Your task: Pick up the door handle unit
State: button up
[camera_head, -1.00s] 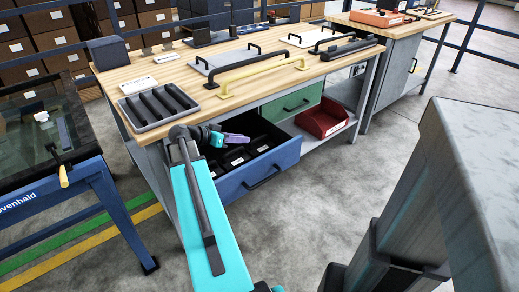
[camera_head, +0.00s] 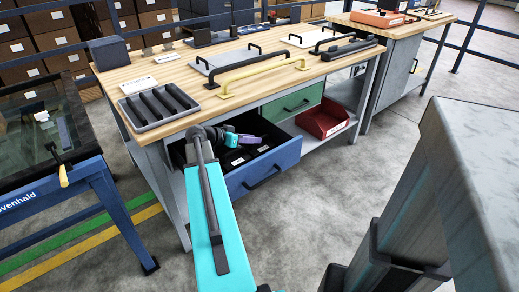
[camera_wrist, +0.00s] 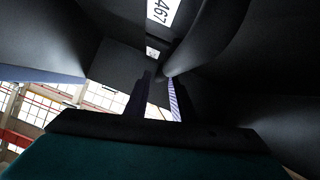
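Dark units with white labels lie in the open blue drawer (camera_head: 262,172) of the workbench, seen in the head view. I take these to be the door handle units; one dark unit (camera_head: 237,163) shows below my gripper (camera_head: 242,139). My gripper is at the drawer opening, over its left part. In the wrist view, large dark curved surfaces and a white label (camera_wrist: 163,10) with digits fill the top, very close. The two fingers of my gripper (camera_wrist: 159,78) stand apart there with light showing between them. Whether they touch a unit is hard to tell.
The wooden benchtop (camera_head: 190,72) holds a grey tray (camera_head: 158,106) with dark bars, a yellow handle bar (camera_head: 262,76) and black ones. A green drawer (camera_head: 293,103) is shut. A red bin (camera_head: 323,120) stands on the shelf to the right. A blue-framed table (camera_head: 60,190) stands left.

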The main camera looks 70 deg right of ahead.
jog(key=shift+x, duration=2.05)
grip_shut()
